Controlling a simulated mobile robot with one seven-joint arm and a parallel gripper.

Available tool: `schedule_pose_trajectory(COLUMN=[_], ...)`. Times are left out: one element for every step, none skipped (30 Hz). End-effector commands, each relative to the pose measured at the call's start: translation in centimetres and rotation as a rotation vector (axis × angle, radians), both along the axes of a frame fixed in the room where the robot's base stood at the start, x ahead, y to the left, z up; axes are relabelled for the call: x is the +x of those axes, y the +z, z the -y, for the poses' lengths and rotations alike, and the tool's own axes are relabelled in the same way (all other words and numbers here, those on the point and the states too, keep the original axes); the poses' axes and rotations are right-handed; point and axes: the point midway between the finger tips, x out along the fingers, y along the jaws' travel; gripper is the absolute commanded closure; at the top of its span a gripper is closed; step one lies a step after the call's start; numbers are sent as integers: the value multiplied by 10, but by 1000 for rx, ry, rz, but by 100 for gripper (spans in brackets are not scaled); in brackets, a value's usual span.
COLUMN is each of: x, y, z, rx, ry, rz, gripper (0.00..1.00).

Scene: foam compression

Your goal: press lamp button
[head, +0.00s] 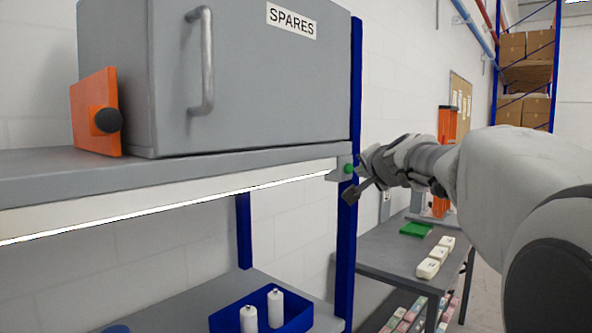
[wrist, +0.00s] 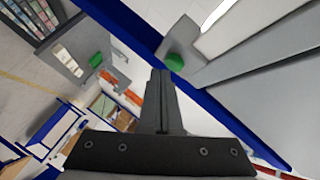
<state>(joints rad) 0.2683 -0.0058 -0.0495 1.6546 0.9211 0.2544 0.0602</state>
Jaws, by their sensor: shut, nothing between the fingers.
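The lamp button is a small green knob (head: 349,168) on a grey bracket at the right end of the lamp strip (head: 180,203) under the shelf. The strip has a bright white lower edge. In the wrist view the button (wrist: 174,62) sits just ahead and to the right of my fingertips. My gripper (head: 351,192) is shut and empty, close to the button and a little below it in the head view. In the wrist view the shut fingers (wrist: 160,73) point toward the bracket; a small gap seems to show, and I cannot confirm contact.
A grey SPARES cabinet (head: 240,75) and an orange block with a black knob (head: 95,110) stand on the shelf. A blue post (head: 345,245) rises beside the bracket. Below are a blue bin (head: 298,318) with white bottles and a table (head: 380,250) with white blocks.

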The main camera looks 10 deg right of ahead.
Motion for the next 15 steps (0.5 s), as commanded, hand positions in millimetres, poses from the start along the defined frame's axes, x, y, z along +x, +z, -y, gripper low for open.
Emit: schedule_pose_trajectory(x=[-4, -6, -10, -12, -14, -18, -20, -23, -26, -28, -30, -33, -35, -38, -40], y=[-2, -2, -2, -3, -3, -3, -3, -3, -2, -2, -2, -2, -2, -2, -2], z=[4, 6, 8, 10, 12, 15, 16, 18, 21, 22, 24, 26, 28, 30, 32], rx=[-1, -1, -1, -1, -1, -1, -1, -1, -1, -1, -1, -1, -1, -1, -1], ry=[-2, -3, -3, -3, -2, -3, -3, -3, -3, -3, -2, -2, -3, -2, -2], rz=[2, 3, 3, 3, 2, 2, 3, 3, 3, 3, 2, 2, 3, 2, 2], gripper=[100, 100, 100, 100, 100, 100, 100, 100, 100, 100, 100, 100, 100, 100, 100])
